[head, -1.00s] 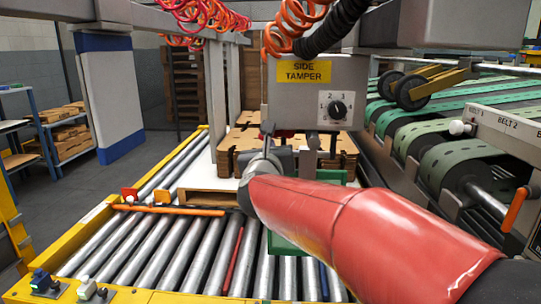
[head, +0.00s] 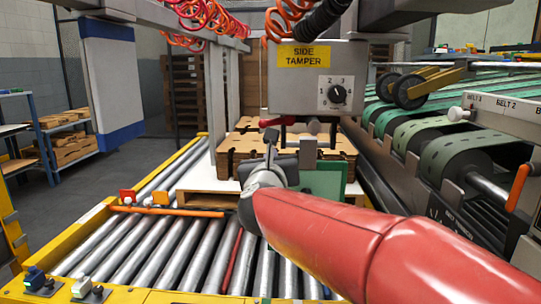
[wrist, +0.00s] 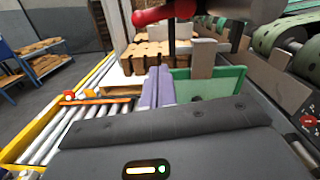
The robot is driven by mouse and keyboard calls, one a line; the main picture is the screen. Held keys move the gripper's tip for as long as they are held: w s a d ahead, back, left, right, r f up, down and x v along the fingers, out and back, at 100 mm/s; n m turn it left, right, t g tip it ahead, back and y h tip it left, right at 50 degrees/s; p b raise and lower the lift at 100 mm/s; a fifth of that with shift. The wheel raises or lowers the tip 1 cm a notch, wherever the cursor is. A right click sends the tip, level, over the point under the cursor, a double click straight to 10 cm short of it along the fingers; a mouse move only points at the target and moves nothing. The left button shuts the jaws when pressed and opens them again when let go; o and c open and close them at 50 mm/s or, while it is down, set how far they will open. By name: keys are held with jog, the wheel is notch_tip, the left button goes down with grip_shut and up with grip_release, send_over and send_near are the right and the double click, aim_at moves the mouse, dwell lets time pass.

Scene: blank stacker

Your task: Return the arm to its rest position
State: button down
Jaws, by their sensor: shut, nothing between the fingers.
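My red arm (head: 345,235) reaches from the lower right of the head view to a grey wrist joint over the near rollers. In the wrist view my gripper (wrist: 159,86) shows as two pale purple-grey fingers side by side, closed together with nothing held. In the head view the fingers are largely hidden among grey parts below the side tamper box (head: 318,80). A stack of brown cardboard blanks (head: 330,160) lies behind the gripper.
A green panel (head: 328,179) stands close beyond the gripper, also in the wrist view (wrist: 225,85). A red-handled lever (head: 277,122) hangs below the tamper box. Silver rollers (head: 150,250) lie left, crossed by an orange bar (head: 165,210). Green belts (head: 450,160) run at right.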

jog(key=s+d+n+g+y+p, duration=0.2)
jog(key=s+n+y+p, duration=0.15)
jog(key=s+n, duration=0.65)
jog(key=s+d+f+n+g+h+p, duration=0.1)
jog(key=s+d+f+n+g, duration=0.4)
jog(key=s+n, duration=0.5)
jog(key=s+d+f+n+g+h+p, duration=0.2)
jog(key=s+d+f+n+g, duration=0.4)
jog(key=s+d+f+n, duration=0.4)
jog(key=n+p, duration=0.1)
jog(key=n, duration=0.3)
jog(key=shift+s+d+f+n, duration=0.15)
jog(key=shift+d+f+n, duration=0.05)
jog(key=shift+f+n, duration=0.1)
